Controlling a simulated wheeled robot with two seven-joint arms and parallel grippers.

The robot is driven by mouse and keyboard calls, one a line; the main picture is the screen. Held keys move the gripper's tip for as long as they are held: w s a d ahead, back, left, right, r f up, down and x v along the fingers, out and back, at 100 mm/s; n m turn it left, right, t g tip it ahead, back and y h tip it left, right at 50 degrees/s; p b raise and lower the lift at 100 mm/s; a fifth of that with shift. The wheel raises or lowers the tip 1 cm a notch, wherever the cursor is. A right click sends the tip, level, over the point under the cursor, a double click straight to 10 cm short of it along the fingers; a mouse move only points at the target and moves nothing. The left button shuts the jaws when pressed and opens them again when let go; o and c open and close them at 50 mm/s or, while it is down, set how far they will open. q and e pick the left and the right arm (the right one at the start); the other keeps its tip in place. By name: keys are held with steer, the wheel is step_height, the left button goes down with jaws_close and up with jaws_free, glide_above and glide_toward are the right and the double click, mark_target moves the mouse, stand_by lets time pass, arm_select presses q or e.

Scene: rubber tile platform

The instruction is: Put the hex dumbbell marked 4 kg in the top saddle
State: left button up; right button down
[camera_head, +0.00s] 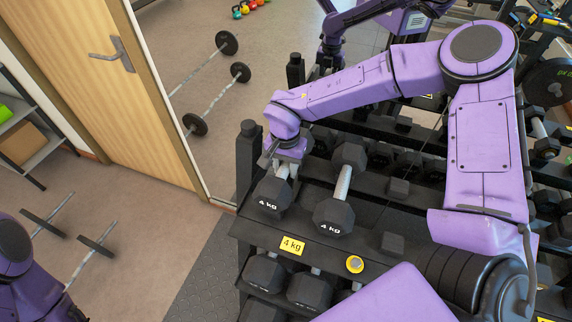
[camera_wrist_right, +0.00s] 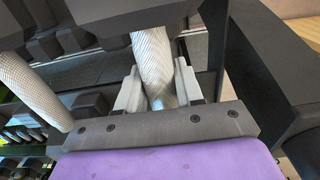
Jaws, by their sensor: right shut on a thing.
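A dark hex dumbbell marked 4 kg (camera_head: 272,196) is at the left end of the rack's top tier (camera_head: 310,248), its marked head facing the front. My right gripper (camera_head: 290,155) is shut on its pale knurled handle, which shows between the fingers in the right wrist view (camera_wrist_right: 152,70). I cannot tell whether this dumbbell rests on the tier or hangs just above it. A second 4 kg hex dumbbell (camera_head: 334,217) lies just right of it on the same tier. Its handle (camera_wrist_right: 30,88) also shows in the right wrist view. My left gripper is out of view.
Black saddle blocks (camera_head: 392,243) stand to the right. More dumbbells (camera_head: 309,290) sit below. A black post (camera_head: 248,155) rises close left of my right gripper.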

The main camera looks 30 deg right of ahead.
mark_target(285, 165)
steer(key=shift+w+a+f, duration=0.1)
steer(key=shift+w, duration=0.1)
stand_by(0.4)
steer(key=c, duration=0.6)
jaws_free()
steer(key=shift+s, duration=0.1)
steer(key=shift+c, duration=0.2)
steer(key=shift+s+a, duration=0.1)
steer(key=shift+s, duration=0.15)
steer(key=shift+s+f, duration=0.2)
steer(key=shift+f, duration=0.15)
steer(key=shift+w+r+b, duration=0.15)
steer(key=shift+b, duration=0.15)
step_height(285, 165, up, 10)
steer(key=shift+r+b, duration=0.15)
steer(key=shift+b, duration=0.7)
steer(key=shift+r, duration=0.4)
